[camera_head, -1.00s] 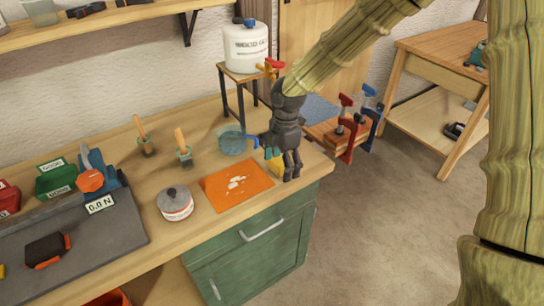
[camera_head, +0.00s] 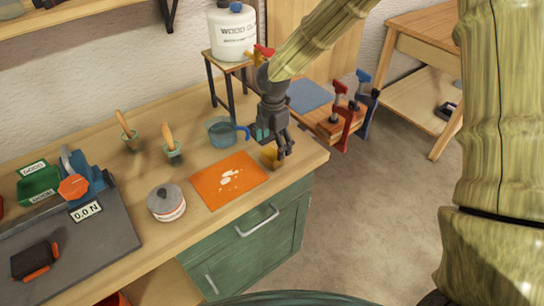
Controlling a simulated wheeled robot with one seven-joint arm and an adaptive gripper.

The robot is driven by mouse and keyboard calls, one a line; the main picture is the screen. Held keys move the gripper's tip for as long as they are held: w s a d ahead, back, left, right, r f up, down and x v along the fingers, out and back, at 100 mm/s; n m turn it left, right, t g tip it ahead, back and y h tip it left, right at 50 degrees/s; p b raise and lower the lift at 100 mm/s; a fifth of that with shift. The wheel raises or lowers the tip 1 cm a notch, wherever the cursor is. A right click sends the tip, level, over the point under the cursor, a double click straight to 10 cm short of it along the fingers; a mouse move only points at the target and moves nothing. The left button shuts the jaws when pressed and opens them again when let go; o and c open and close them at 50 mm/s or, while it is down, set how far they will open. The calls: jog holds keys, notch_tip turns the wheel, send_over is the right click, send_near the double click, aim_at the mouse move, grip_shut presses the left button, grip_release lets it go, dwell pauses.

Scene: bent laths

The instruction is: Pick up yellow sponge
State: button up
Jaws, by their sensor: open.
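The yellow sponge (camera_head: 269,157) sits on the wooden bench top at the right edge of the orange mat (camera_head: 205,191). My gripper (camera_head: 277,155) points down over it, with its dark fingers open at or around the sponge. The fingers hide part of the sponge. I cannot tell whether they touch it.
A blue cup (camera_head: 222,133) stands just left of my gripper. A glue jug (camera_head: 232,35) rests on a small stand behind it. Clamps (camera_head: 345,115) are at the right.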

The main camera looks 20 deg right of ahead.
aim_at(274, 151)
jog(key=shift+s+d+f+p, duration=0.1)
jog(key=shift+s+f+p, duration=0.15)
jog(key=shift+f, duration=0.9)
jog(key=shift+s+f+p, duration=0.1)
jog(key=shift+f+p, duration=0.2)
jog(key=shift+f, duration=0.85)
jog(key=c, duration=1)
jog(key=shift+r, duration=0.1)
jog(key=shift+w+r+b, duration=0.1)
jog(key=shift+r+b, duration=0.3)
jog(key=shift+r, duration=0.45)
jog(key=shift+s+a+r+b, duration=0.3)
jog(key=shift+s+r+b, duration=0.2)
jog(key=shift+r, duration=0.3)
jog(key=s+a+r+b, duration=0.1)
jog(key=s+a+b, duration=0.2)
jog(key=s+a, duration=0.5)
jog(key=s, duration=0.4)
jog(key=shift+s+a+r, duration=0.2)
jog(key=shift+r, duration=0.05)
